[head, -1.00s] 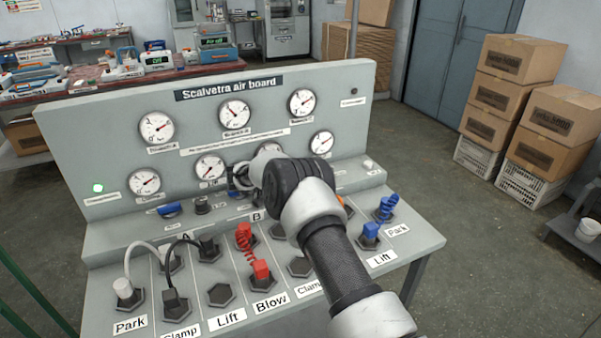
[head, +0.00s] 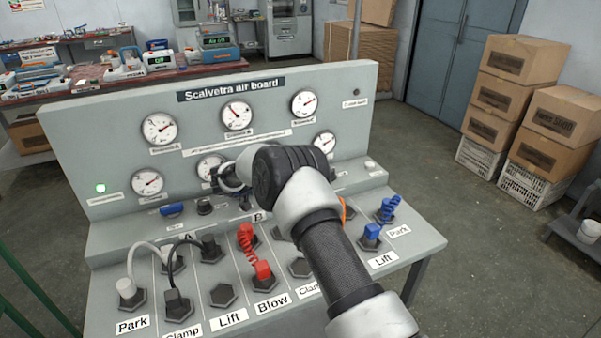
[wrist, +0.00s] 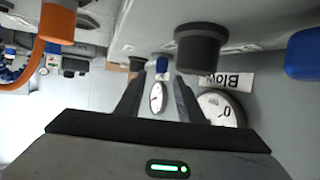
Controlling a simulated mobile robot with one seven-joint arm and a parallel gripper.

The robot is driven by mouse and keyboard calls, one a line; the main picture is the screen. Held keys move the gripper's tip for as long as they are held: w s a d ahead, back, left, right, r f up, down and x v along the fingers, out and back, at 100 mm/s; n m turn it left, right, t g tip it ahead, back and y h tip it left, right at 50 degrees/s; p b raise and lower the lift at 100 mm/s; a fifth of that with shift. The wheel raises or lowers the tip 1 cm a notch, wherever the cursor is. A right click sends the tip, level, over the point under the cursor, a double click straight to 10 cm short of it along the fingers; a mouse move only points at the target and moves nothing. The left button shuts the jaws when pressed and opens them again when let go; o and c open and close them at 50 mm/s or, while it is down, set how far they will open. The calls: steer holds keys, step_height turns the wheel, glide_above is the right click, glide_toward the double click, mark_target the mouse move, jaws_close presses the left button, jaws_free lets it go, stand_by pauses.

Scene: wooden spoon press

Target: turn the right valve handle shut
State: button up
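The air board (head: 75,125) has a row of controls on its ledge. A blue valve handle (head: 171,210) is at the ledge's left; a blue handle, probably this one, shows at the right edge of the wrist view (wrist: 306,53). A small blue part (wrist: 162,65), possibly the right valve handle, shows farther off between my finger tips in the wrist view. My arm hides the right part of the ledge in the head view. My gripper (wrist: 159,80) is open and empty; in the head view it is mostly hidden near the lower gauges.
A black knob (wrist: 200,48) is close to my fingers in the wrist view. An orange hose (wrist: 58,22) hangs at that view's left. Red (head: 254,255) and blue (head: 381,221) coiled hoses and a black hose (head: 174,262) stand on the front panel.

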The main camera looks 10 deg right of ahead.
steer(key=v, duration=1.1)
steer(key=shift+s+a+r+p, duration=0.1)
steer(key=shift+s+a+p, duration=0.2)
steer(key=shift+p, duration=0.05)
